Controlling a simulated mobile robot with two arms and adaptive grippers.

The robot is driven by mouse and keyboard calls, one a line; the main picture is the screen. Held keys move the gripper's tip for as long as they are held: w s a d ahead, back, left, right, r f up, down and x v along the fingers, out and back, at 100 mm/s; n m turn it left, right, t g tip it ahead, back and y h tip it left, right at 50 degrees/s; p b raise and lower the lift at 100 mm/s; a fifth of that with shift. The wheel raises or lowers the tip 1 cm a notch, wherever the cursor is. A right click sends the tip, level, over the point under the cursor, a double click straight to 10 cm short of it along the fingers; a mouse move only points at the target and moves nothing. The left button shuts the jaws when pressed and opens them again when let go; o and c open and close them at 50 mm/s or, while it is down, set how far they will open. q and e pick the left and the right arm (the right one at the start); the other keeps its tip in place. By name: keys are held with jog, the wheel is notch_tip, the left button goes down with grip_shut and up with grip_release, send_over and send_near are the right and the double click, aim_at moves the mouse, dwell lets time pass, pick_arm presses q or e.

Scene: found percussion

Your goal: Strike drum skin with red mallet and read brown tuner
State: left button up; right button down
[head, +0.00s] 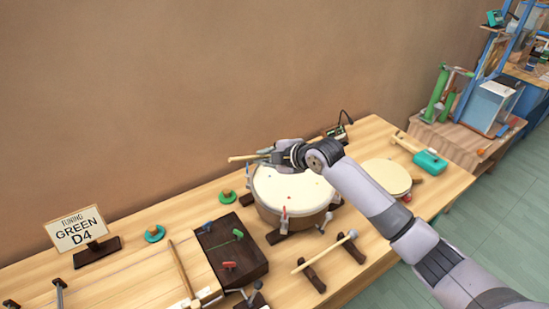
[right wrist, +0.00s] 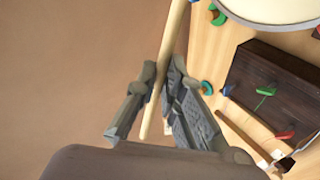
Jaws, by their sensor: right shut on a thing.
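My right gripper (head: 272,155) is shut on a wooden stick (head: 243,158) above the far side of the large drum. The stick also shows in the right wrist view (right wrist: 172,62), running between the fingers; its head is not visible, so I cannot tell its colour. The drum's pale skin (head: 292,191) has small coloured dots, and the stick looks apart from it. A dark brown block (head: 215,262) with red, green and blue pegs sits left of the drum; I cannot tell whether it is the brown tuner. My left gripper is not in view.
A sign (head: 77,233) reads "TUNING GREEN D4". A grey-headed mallet (head: 325,253) lies on rests in front of the drum. A smaller drum (head: 386,177) and a teal-headed mallet (head: 428,160) are at the right. A small device (head: 337,132) stands behind my arm, near the wall.

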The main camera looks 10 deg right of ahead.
jog(key=shift+w+a+r, duration=0.15)
jog(key=shift+w+a, duration=0.15)
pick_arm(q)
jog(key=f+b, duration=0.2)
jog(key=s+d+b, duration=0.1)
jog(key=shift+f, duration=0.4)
pick_arm(e)
notch_tip(320, 180, down, 5)
jog(key=shift+s+d+r, duration=0.1)
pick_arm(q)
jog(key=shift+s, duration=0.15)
